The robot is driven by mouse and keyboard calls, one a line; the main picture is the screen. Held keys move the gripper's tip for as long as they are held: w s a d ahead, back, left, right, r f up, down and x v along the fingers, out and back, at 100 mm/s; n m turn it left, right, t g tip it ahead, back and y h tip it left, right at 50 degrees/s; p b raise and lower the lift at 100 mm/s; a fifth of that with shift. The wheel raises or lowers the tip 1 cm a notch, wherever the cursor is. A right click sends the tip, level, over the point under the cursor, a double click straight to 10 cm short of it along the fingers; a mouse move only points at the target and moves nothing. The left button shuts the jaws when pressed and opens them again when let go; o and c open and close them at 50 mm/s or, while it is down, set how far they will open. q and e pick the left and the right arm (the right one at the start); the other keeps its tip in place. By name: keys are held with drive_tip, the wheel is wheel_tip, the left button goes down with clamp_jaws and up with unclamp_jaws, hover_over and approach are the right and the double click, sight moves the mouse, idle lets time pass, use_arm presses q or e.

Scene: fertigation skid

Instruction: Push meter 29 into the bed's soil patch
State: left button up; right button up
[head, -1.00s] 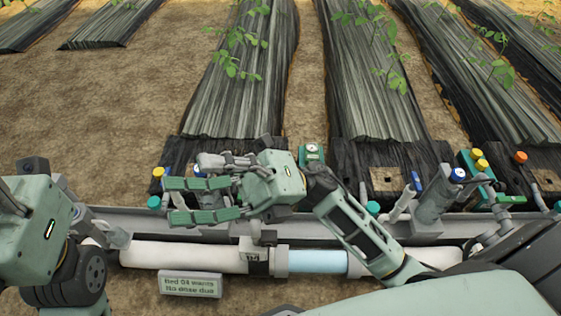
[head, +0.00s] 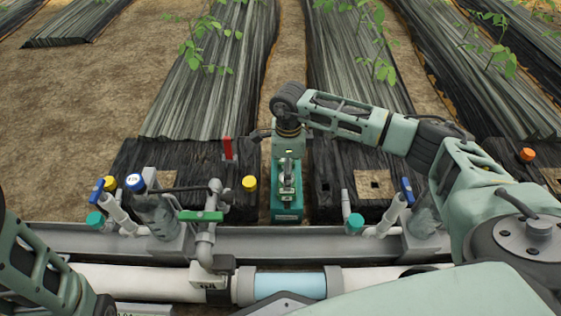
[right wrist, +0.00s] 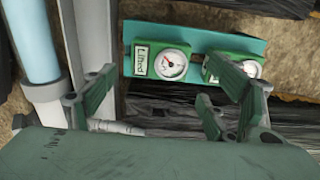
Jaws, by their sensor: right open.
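Two green meters with white round dials stand side by side on a teal tray (right wrist: 240,45) in the right wrist view. The left meter (right wrist: 157,63) has a label that seems to read "Lifted"; the right meter (right wrist: 218,68) is partly hidden by a finger. I cannot read a 29 on either. In the head view my right gripper (head: 287,188) points down over the teal tray (head: 287,216), hiding the meters. A tan soil patch (head: 362,190) with a dark hole lies to its right. My left gripper is out of view.
Valves and pipes with a green handle (head: 200,216) stand left of the tray; a filter (head: 426,215) stands to the right. A grey rail (head: 330,243) and white pipe (head: 140,282) run across the front. Black-covered beds (head: 215,90) with plants lie behind.

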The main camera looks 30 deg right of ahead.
sight(287, 193)
drive_tip(key=shift+d+f+b, duration=0.15)
drive_tip(key=shift+f+b, duration=0.25)
drive_tip(key=shift+f, duration=0.25)
wheel_tip(287, 193, down, 7)
drive_tip(key=b, duration=0.4)
drive_tip(key=shift+r, duration=0.2)
drive_tip(key=shift+r, duration=0.1)
